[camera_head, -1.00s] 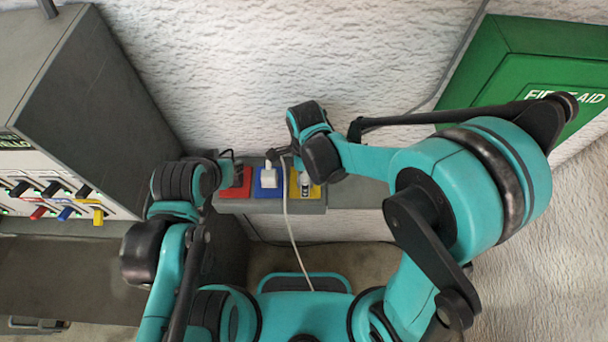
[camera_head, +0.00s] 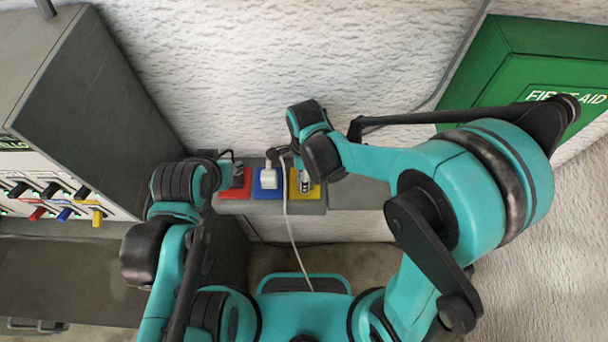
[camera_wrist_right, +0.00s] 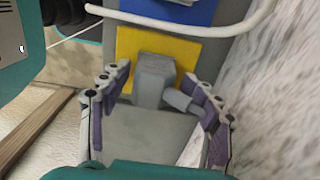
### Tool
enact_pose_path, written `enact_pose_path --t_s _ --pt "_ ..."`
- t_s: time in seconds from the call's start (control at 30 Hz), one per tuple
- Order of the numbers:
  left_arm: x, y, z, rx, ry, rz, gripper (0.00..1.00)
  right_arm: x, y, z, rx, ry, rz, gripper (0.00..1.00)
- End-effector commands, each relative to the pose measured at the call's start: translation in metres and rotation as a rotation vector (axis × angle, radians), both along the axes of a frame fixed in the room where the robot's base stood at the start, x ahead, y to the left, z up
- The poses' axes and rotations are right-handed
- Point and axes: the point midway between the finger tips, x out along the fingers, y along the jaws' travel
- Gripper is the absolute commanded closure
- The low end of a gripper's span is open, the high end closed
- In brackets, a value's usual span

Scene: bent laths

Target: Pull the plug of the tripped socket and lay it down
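A ledge holds a red socket plate (camera_head: 234,192), a blue one (camera_head: 267,192) and a yellow one (camera_head: 311,192). A white plug (camera_head: 267,179) sits on the blue plate and a dark plug (camera_head: 238,170) on the red. In the right wrist view, a grey plug (camera_wrist_right: 154,78) with a side stub stands on the yellow plate (camera_wrist_right: 190,50). My right gripper (camera_wrist_right: 157,82) is open, its fingers on either side of this plug; contact is unclear. My left gripper (camera_head: 224,158) is beside the red plate; its fingers are mostly hidden.
A switch panel (camera_head: 60,195) stands at the left with red, blue and yellow levers; the yellow lever (camera_head: 97,217) hangs at a different angle. A white cable (camera_head: 290,225) runs down past the ledge (camera_head: 345,207). A green first aid box (camera_head: 485,65) is at the upper right.

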Motion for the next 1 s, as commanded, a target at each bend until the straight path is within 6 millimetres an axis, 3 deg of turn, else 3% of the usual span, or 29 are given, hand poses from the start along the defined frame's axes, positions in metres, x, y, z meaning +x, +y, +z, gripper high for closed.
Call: enact_pose_path --t_s 0.03,0.1,0.43,0.47,1.0 --pt "0.0 0.0 0.0 0.0 0.0 0.0 0.68 -0.005 0.0 -0.001 0.0 0.012 0.002 0.78" --pt "0.0 0.0 0.0 0.0 0.0 0.0 0.68 -0.006 0.0 -0.001 0.0 0.014 0.003 0.94" --pt "0.0 0.0 0.002 0.0 0.0 0.0 0.68 -0.008 0.0 0.001 0.001 0.016 0.004 0.95" --pt "0.0 0.0 0.003 0.0 0.0 0.0 0.68 -0.009 0.0 0.002 0.001 0.017 0.004 1.0" --pt "0.0 0.0 0.02 0.0 0.0 0.0 0.68 -0.005 0.0 0.025 0.0 0.01 0.002 1.0"
